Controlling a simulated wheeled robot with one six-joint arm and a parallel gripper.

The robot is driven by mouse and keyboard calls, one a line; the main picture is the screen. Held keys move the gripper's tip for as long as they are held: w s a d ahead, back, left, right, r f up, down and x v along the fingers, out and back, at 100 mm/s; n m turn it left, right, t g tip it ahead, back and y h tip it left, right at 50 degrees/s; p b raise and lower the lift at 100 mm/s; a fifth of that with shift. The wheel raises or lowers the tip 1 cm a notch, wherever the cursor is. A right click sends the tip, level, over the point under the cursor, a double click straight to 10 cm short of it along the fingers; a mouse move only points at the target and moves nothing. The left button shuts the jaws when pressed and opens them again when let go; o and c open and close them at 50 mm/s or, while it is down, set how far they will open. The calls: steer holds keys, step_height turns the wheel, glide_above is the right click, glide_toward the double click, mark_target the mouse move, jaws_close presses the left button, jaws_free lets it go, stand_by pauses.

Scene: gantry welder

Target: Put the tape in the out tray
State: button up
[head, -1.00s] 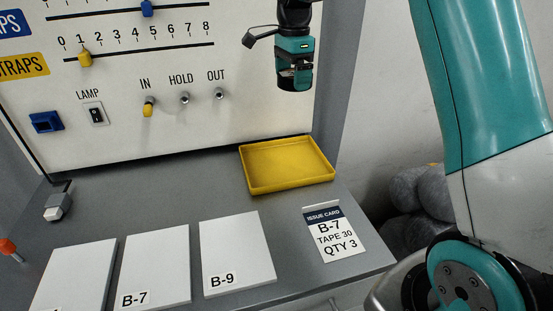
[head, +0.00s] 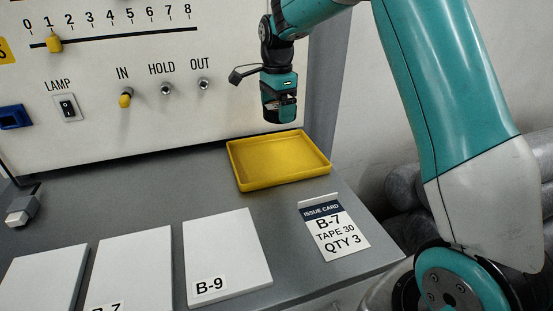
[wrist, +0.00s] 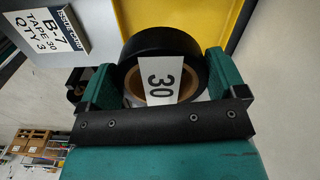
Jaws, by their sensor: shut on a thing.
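A roll of black tape (wrist: 160,47) with a brown core and a white "30" label is held between the two fingers of my gripper (wrist: 160,75) in the wrist view. In the head view my gripper (head: 281,106) points down, with the dark roll at its lower end. It appears above the back part of the yellow tray (head: 283,184). The roll looks clear of the tray. The tray's yellow surface (wrist: 150,14) also shows behind the roll in the wrist view.
The issue card (head: 333,232), reading B-7, tape 30, qty 3, stands right of the white B-9 block (head: 228,252). The switch panel (head: 130,135) rises behind the tray. Grey counter (head: 150,190) is free left of the tray.

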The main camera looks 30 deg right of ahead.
mark_target(277, 166)
step_height(277, 166, down, 15)
steer(key=p, duration=0.2)
steer(key=shift+f+p, duration=0.15)
steer(key=shift+p, duration=0.2)
steer(key=shift+f, duration=0.1)
steer(key=o, duration=0.7)
